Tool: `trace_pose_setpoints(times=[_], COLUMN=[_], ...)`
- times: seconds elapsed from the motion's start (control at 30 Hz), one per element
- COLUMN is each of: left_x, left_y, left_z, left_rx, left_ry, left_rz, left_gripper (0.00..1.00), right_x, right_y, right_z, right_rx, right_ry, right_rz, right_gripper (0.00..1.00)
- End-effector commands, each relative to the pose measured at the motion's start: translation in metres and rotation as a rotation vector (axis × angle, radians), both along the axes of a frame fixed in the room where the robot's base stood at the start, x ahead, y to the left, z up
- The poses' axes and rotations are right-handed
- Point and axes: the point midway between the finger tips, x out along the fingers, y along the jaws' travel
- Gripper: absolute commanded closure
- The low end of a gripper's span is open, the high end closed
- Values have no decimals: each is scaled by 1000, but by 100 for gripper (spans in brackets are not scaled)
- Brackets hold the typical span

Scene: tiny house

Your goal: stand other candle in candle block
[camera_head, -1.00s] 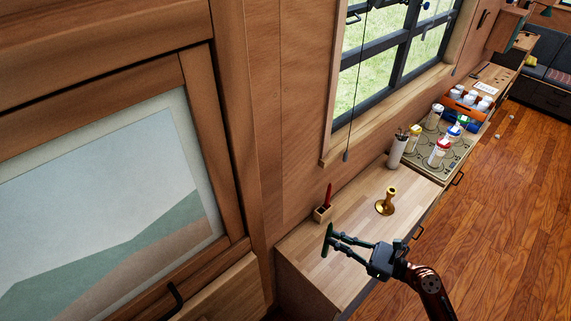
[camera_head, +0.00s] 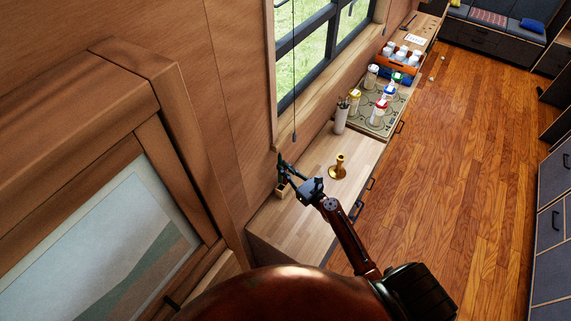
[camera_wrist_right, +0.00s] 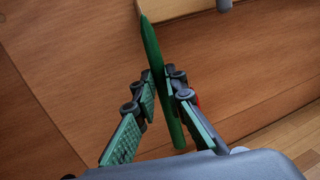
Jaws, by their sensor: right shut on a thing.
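My right gripper (camera_head: 288,175) is shut on a dark green candle (camera_head: 281,161) at the wall end of the counter. In the right wrist view the green candle (camera_wrist_right: 152,50) is long and tapered, held between the two fingers (camera_wrist_right: 163,92). The small wooden candle block (camera_head: 283,191) sits on the counter by the wall, close below the gripper and partly covered by it. The red candle in the block is hidden in the head view; a sliver of red (camera_wrist_right: 197,101) shows behind a finger in the wrist view. I cannot tell whether the green candle touches the block. My left gripper is not in view.
A brass candlestick (camera_head: 339,167) stands on the counter (camera_head: 321,152), right of my gripper. A pen cup (camera_head: 341,117), a mat with jars (camera_head: 367,124) and an orange caddy (camera_head: 402,66) stand farther back. The window wall borders the counter's left side.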

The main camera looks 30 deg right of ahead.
Motion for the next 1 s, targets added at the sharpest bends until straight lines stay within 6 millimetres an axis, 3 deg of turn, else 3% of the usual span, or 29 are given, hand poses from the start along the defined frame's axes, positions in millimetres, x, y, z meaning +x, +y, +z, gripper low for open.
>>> trace_pose_setpoints(times=[0.6,1.0], left_x=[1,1], left_y=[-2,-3], left_z=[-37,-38], left_rx=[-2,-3], left_ry=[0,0], left_rz=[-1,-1], left_gripper=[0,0], right_x=[-1,0], right_y=[-2,-2], right_z=[-38,-38], right_rx=[-1,-1], right_ry=[0,-1], right_rz=[-6,-5], right_gripper=[100,100])
